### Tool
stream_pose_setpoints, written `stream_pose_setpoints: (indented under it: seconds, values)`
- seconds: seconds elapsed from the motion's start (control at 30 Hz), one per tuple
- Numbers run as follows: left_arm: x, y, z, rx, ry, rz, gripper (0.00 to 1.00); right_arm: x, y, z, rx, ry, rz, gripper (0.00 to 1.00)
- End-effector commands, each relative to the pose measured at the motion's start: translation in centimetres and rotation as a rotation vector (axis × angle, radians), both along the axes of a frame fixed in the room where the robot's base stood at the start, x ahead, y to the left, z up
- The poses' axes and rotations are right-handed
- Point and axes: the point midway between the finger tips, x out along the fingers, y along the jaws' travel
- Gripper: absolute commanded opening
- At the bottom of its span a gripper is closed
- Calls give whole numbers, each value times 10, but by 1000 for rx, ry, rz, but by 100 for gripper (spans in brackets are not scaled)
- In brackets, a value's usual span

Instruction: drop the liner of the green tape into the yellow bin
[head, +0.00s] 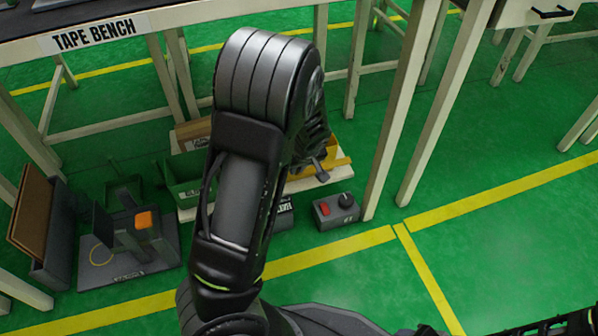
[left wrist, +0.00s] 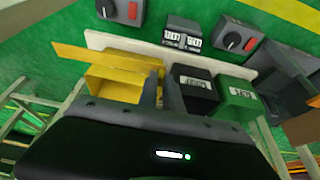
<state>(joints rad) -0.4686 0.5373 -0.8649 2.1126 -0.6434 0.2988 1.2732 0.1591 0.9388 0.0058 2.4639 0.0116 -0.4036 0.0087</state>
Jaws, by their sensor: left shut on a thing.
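The yellow bin (left wrist: 115,88) sits below my left gripper (left wrist: 160,92) in the left wrist view, open side up. In the head view only part of the yellow bin (head: 338,165) shows beside the gripper (head: 320,172); my left arm covers much of that area. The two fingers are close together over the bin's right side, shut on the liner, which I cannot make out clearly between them. A flat yellow strip (left wrist: 100,57) runs left from near the fingertips; I cannot tell whether it is liner or bin edge. The green tape is not identifiable. My right gripper is not in view.
A black bin (left wrist: 197,92) and a green bin (left wrist: 238,100) stand right of the yellow one, on a pale board (left wrist: 98,40). Switch boxes (head: 336,210) stand on the floor in front. A grey stand (head: 130,245) is at left. Bench legs (head: 400,110) rise close by.

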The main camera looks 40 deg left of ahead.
Motion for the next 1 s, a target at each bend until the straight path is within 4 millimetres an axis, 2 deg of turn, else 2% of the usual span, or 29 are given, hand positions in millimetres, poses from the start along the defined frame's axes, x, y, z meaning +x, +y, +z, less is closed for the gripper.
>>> stream_pose_setpoints:
  seconds: [1.0]
  values:
    - [75, 109, -15, 0, -1, 2, 0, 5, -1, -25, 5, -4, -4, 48]
